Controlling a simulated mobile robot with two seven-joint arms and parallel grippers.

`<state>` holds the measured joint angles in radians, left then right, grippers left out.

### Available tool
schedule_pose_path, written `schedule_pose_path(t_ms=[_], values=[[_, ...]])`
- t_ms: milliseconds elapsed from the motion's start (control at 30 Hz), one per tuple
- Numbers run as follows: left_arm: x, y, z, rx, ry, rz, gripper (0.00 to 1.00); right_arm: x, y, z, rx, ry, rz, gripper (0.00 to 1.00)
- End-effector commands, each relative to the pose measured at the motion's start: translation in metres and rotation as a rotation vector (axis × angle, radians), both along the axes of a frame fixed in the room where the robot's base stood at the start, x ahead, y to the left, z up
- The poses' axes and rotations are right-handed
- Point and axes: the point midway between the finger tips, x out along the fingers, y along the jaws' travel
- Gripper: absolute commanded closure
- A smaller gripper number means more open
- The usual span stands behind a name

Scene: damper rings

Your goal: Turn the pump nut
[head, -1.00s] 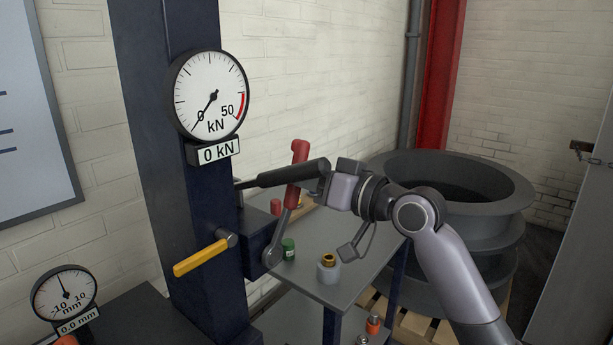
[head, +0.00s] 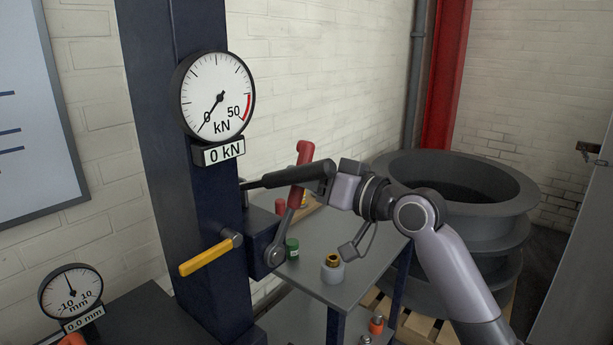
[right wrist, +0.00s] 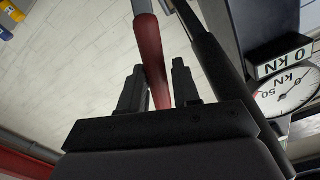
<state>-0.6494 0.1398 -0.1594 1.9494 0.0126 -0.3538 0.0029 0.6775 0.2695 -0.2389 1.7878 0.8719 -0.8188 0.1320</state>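A red-handled lever (head: 301,172) rises from a pivot on the dark blue block (head: 262,235) at the press column. My right gripper (right wrist: 158,82) has its fingers on either side of the red handle (right wrist: 152,55), with narrow gaps showing. It looks open around the handle; its fingers are hard to make out in the head view. A black rod (head: 280,179) runs from the column towards my right wrist and passes beside the gripper in the right wrist view (right wrist: 225,70). No nut on the pump can be made out. My left gripper is not in view.
A dial gauge (head: 217,96) with a "0 kN" display hangs on the column (head: 165,165). A yellow handle (head: 205,258) sticks out below. Large grey rings (head: 505,235) stand behind my arm.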

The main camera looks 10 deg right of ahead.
Motion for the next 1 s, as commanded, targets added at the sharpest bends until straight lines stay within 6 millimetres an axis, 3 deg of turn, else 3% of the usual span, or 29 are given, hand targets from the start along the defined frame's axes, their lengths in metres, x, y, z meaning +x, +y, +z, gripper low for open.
schedule_pose_path(t_ms=[300, 733, 1000], values=[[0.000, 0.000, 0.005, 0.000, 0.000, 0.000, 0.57, 0.020, -0.026, -0.017, 0.189, 0.149, -0.003, 0.69], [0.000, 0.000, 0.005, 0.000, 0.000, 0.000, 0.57, 0.023, -0.030, -0.021, 0.223, 0.174, -0.002, 0.69], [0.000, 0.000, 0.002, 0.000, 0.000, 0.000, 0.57, 0.036, -0.047, -0.044, 0.385, 0.300, -0.002, 0.69]])
